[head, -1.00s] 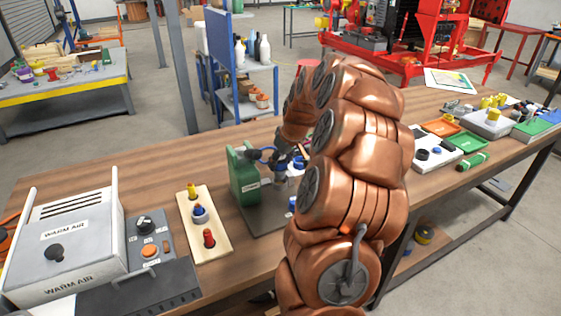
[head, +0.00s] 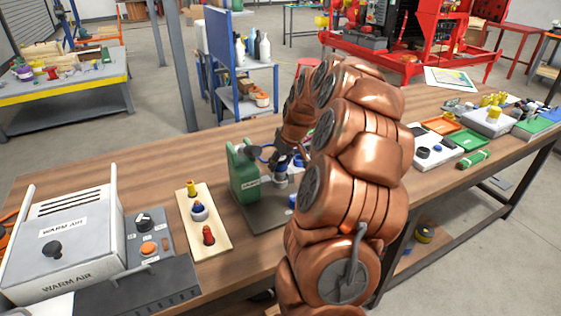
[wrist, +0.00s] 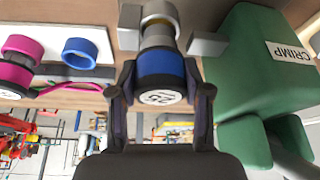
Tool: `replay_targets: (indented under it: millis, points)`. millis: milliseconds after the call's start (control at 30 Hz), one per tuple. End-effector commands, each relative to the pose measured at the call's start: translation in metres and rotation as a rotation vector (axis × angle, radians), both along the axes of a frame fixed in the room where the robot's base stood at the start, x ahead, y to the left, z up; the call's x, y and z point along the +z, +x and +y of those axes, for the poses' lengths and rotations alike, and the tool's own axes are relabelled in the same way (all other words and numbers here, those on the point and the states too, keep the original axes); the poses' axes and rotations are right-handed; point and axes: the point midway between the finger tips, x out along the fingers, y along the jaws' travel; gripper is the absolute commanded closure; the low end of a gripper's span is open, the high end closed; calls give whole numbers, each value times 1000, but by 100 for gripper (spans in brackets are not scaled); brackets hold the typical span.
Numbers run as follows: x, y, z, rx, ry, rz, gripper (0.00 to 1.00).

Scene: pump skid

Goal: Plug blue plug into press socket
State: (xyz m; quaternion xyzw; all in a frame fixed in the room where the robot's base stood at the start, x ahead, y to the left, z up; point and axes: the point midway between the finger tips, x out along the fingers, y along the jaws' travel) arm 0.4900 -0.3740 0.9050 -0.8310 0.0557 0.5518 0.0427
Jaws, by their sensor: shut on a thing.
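In the wrist view my gripper (wrist: 160,84) is shut on the blue plug (wrist: 160,67), with one finger on each side of it. The plug's pale, marked end faces the camera. A silver cylindrical socket (wrist: 158,32) lies in line with the plug's far end; I cannot tell whether the plug is seated in it or only close to it. The green press (wrist: 250,65) with a CRIMP label stands right beside it. In the head view the green press (head: 243,176) is on the bench, and my arm partly hides the gripper and plug.
A blue ring (wrist: 80,52) and a magenta plug (wrist: 18,62) show at left in the wrist view. In the head view a wooden board (head: 217,232) holds yellow, blue and red pieces. A warm air unit (head: 70,230) stands at left, trays (head: 440,127) at right.

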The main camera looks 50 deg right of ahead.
Motion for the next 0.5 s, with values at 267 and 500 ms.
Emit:
replay_targets:
  millis: [267, 500]
  points:
    - [-5, 0, 0, 0, 0, 0, 94]
    - [-9, 0, 0, 0, 0, 0, 94]
